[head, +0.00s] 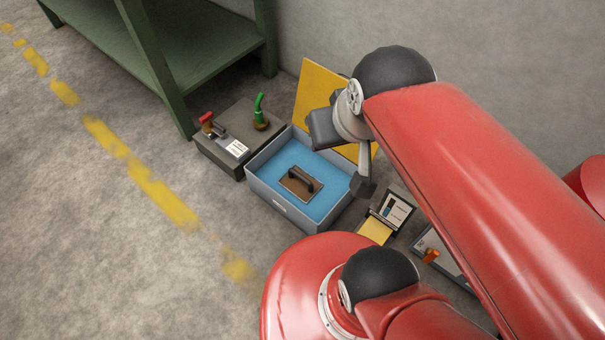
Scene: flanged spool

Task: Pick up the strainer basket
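I cannot pick out a strainer basket with certainty. In the head view a flat brown piece with a dark bar handle (300,183) lies on the blue inside of an open grey box (283,204). My gripper (363,185) is above the floor at the box's right side, right of the brown piece and apart from it. It is seen at an angle and partly covered by my wrist, so its opening does not show clearly. I see nothing held in it.
A yellow panel (322,91) stands upright behind the box. A dark case (222,158) with red and green handles sits to its left. A small yellow-topped case (376,230) and a grey case with an orange part (431,255) lie right. A green shelf (200,60) stands behind.

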